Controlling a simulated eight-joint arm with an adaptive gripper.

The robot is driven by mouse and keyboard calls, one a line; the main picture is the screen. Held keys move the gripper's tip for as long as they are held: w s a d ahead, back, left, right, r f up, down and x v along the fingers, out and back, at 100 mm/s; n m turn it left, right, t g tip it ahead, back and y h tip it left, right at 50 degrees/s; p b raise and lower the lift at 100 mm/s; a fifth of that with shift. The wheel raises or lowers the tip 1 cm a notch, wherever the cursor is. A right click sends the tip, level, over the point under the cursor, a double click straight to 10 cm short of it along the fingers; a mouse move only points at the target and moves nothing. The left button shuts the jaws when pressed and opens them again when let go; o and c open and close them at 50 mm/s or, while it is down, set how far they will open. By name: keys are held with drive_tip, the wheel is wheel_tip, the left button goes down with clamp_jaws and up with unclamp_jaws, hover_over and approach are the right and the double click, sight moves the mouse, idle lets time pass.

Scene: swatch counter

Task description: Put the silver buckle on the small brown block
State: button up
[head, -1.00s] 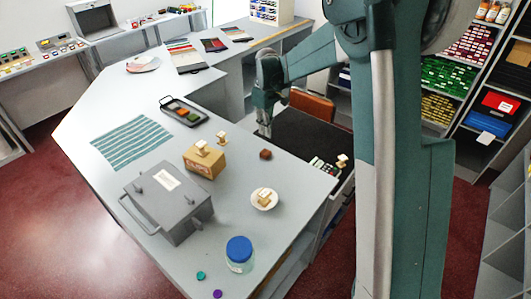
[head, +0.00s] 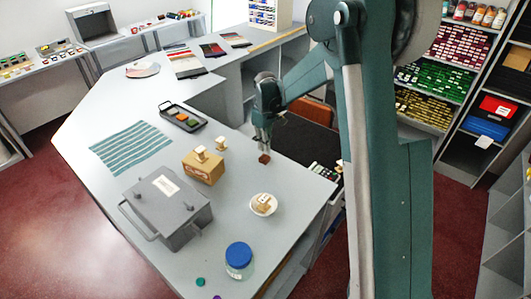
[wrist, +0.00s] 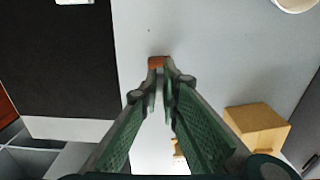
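The small brown block (head: 264,159) sits on the grey counter near its right edge. It also shows in the wrist view (wrist: 157,63), just beyond my fingertips. My gripper (head: 265,148) points down right over the block in the head view. In the wrist view my fingertips (wrist: 162,88) are close together, with a narrow gap between them. I cannot make out the silver buckle in either view. Whether something thin is held between the fingertips is too small to tell.
A wooden box (head: 203,171) with a pale cube on top stands left of the block. A white dish (head: 263,210) holds small pieces. A grey metal case (head: 168,235), a blue-lidded jar (head: 239,261), a black tray (head: 183,116) and a striped cloth (head: 131,147) lie around. Counter near the block is clear.

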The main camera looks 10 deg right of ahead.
drive_tip(key=shift+f, duration=0.1)
drive_tip(key=shift+f, duration=1.75)
drive_tip(key=shift+f, duration=0.2)
drive_tip(key=o, duration=0.6)
drive_tip(key=shift+o, duration=0.2)
drive_tip(key=shift+r, duration=0.15)
wheel_tip(320, 180, up, 12)
drive_tip(key=shift+r, duration=0.1)
